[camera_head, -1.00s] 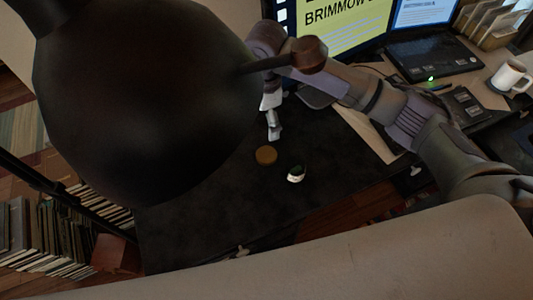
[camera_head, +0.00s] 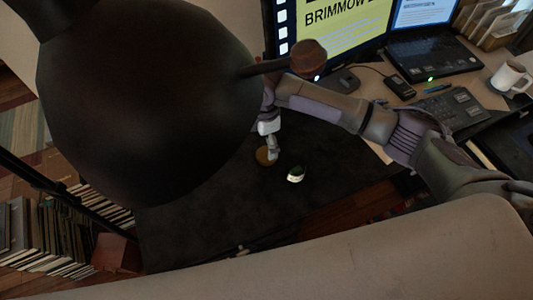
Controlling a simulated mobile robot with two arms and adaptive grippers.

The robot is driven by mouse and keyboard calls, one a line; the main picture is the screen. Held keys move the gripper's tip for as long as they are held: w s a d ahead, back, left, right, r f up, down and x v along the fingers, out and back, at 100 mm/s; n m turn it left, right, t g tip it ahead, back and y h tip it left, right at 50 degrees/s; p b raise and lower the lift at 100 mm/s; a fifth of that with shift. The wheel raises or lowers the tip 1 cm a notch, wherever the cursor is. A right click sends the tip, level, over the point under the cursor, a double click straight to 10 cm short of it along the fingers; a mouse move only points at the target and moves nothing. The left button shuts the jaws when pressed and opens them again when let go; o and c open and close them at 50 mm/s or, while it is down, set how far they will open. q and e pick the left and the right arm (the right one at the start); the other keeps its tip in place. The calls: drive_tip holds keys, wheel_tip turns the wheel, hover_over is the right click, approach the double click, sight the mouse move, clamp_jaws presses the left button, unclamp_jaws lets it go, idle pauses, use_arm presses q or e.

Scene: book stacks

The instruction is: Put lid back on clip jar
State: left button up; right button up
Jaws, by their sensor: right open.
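A round brown disc, seemingly the lid (camera_head: 263,155), lies flat on the dark desk mat (camera_head: 210,225). A small jar (camera_head: 295,174), white with a dark green top area, sits to its right on the mat; its contents are too small to make out. My right gripper (camera_head: 271,155) is open, pointing down at the disc and covering its right part. I cannot tell whether the fingers touch it. My left gripper is not in view.
A large dark lamp shade (camera_head: 140,100) blocks the left and centre. The mat right of the jar is clear.

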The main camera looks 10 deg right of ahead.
sight(266, 154)
drive_tip(key=shift+f, duration=0.1)
drive_tip(key=f, duration=0.3)
drive_tip(key=f+p, duration=0.1)
drive_tip(key=f, duration=0.1)
drive_tip(key=shift+s+d, duration=0.1)
drive_tip(key=shift+s, duration=0.15)
drive_tip(key=c, duration=0.9)
drive_tip(key=shift+r, duration=0.1)
wheel_tip(266, 154, up, 10)
drive_tip(key=shift+b, duration=0.35)
